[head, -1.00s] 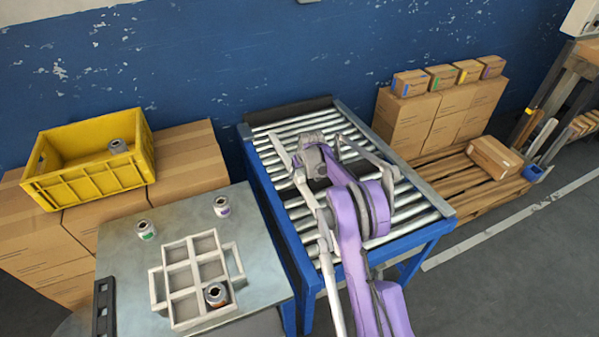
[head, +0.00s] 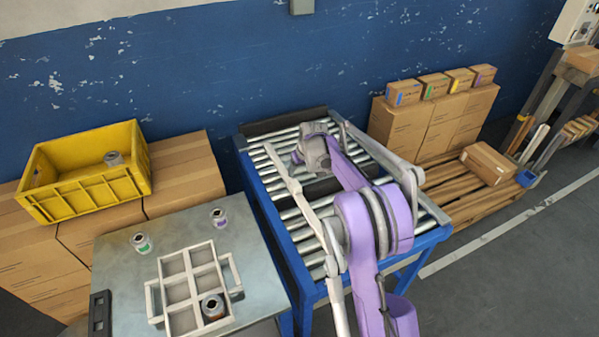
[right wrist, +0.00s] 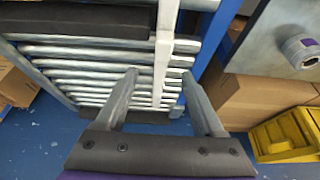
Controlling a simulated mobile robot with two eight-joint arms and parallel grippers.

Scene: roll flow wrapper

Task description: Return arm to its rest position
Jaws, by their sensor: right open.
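My right arm (head: 365,245), purple and grey, reaches in from the bottom over the roller conveyor (head: 275,190). My right gripper (head: 308,138) is at the far end of the arm, above the rollers; its fingertips are hard to make out in the head view. My left gripper is in neither view.
A yellow crate (head: 85,195) stands on boxes. Right are cartons (head: 400,125) and a pallet (head: 450,195).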

